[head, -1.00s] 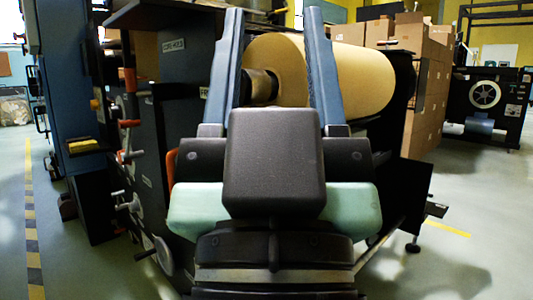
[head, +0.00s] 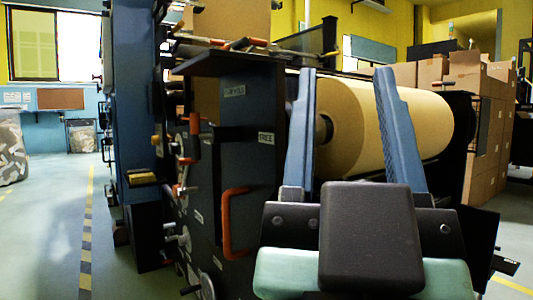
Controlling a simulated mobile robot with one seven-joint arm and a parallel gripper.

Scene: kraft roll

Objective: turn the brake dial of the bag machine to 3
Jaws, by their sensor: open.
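The bag machine (head: 235,140) stands in the middle, dark-bodied, with a large brown kraft roll (head: 415,115) on its right. An orange-red handle (head: 229,235) is below. Levers and small knobs line the left side. I cannot tell which part is the brake dial, nor read a 3; my gripper may cover some of the panel. My gripper (head: 344,76) is open, its two blue fingers apart and pointing up in the picture, in front of the roll. Nothing shows held between them.
A grey disc with a handle (head: 207,285) is low on the machine's left side. A blue column (head: 135,110) stands left of it. Cardboard boxes (head: 480,110) are stacked at right. The floor (head: 45,220) at left is clear, with a striped line.

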